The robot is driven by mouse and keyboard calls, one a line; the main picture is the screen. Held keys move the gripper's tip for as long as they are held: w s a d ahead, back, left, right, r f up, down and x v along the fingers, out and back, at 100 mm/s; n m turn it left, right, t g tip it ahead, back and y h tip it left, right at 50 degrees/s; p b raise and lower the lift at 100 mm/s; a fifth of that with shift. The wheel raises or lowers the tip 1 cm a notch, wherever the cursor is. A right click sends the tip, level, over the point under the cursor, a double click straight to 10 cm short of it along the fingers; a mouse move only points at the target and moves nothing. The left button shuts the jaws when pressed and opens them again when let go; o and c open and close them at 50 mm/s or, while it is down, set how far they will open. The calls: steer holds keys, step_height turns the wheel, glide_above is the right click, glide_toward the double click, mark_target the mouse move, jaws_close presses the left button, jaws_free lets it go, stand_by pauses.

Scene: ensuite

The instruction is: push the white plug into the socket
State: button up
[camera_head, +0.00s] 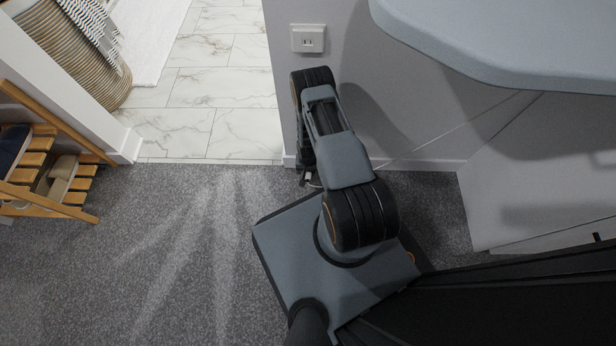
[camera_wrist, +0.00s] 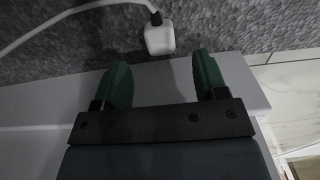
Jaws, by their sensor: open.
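The white plug (camera_wrist: 159,40) lies on the grey carpet near the skirting board in the wrist view. Its black end joins a white cable (camera_wrist: 75,10) that curves to the left. My gripper (camera_wrist: 161,68) is open and empty, with its two green fingers apart. The plug is just beyond the fingertips, roughly between them in the picture, and not held. The white wall socket (camera_head: 308,38) is on the grey wall in the head view, above my arm. My arm hides most of the plug and gripper area in that view.
A pale blue counter (camera_head: 500,45) juts out at the upper right, over white drawers (camera_head: 540,170). A wooden shoe rack (camera_head: 60,180) stands at the left. A woven basket (camera_head: 75,50) is on the marble tiles (camera_head: 225,75). The carpet left of my base is clear.

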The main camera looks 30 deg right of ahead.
mark_target(308, 175)
steer(key=shift+f+b, duration=1.75)
steer(key=shift+f, duration=1.05)
steer(key=shift+s, duration=0.1)
steer(key=c, duration=1.1)
steer(key=shift+r, duration=0.15)
